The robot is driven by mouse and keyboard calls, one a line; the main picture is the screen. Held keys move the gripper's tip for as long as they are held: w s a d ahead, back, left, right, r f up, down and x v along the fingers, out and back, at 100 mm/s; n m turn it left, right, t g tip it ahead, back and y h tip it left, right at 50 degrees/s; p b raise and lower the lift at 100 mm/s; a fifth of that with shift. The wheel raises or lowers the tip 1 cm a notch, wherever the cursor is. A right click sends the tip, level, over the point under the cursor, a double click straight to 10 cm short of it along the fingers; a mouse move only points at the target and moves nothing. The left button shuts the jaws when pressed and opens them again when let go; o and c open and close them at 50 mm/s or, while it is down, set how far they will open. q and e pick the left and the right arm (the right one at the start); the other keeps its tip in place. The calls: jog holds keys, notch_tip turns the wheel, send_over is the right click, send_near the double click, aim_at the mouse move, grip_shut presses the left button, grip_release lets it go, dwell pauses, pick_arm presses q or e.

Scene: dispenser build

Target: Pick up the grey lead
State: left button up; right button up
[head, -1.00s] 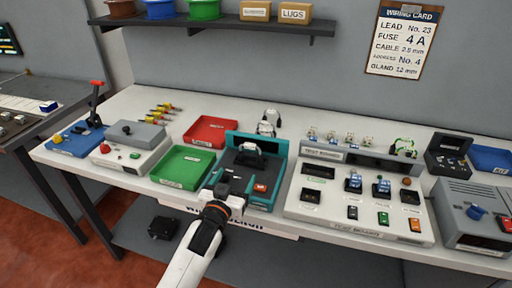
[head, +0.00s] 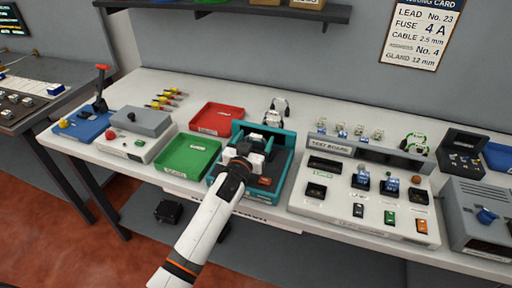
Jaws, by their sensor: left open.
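A small looped item in grey-white and black (head: 277,110), which looks like the grey lead, lies on the bench behind the teal fixture (head: 240,128). My left gripper (head: 258,143) is over the teal fixture, in front of that item and apart from it. It is open, and nothing shows held in it. The gripper and wrist cover much of the fixture's dark inside. A green looped lead (head: 413,143) lies at the right, by the back of the test board (head: 340,178). My right gripper is not in view.
A green tray (head: 188,157) and a red tray (head: 217,118) stand left of the fixture. Several yellow-and-red pieces (head: 166,98) lie further left. A grey unit (head: 477,205) stands far right. A shelf (head: 330,13) hangs above. The bench behind the red tray is clear.

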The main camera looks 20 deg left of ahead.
aim_at(255, 139)
pick_arm(q)
jog(key=shift+w+f, duration=0.2)
jog(key=shift+w, duration=1.7)
jog(key=shift+s, duration=0.1)
jog(key=shift+c, duration=0.3)
